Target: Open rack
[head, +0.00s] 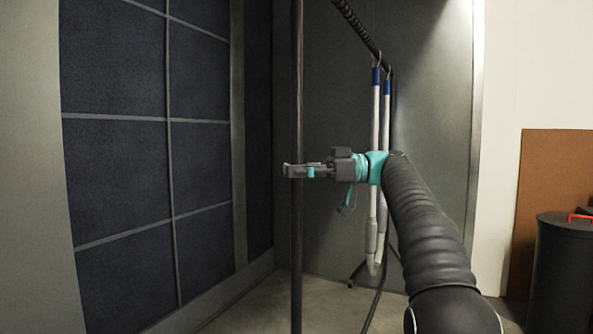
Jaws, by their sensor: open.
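A dark vertical pole (296,240), possibly part of the rack, runs from the top to the bottom of the head view, left of center. I cannot tell for sure which thing is the rack. My gripper (298,171) points left at the end of my arm, and its open fingers overlap the pole at mid height. The fingers hide a short piece of the pole. From this side view I cannot tell whether they are around the pole, touching it or only in front of it.
White tubes with blue ends (376,110) hang behind my wrist, near a dark ribbed hose (358,28). A dark filter panel wall (120,170) stands on the left. A black bin (562,275) and a brown board (545,175) are at right. The floor near the pole looks mostly clear.

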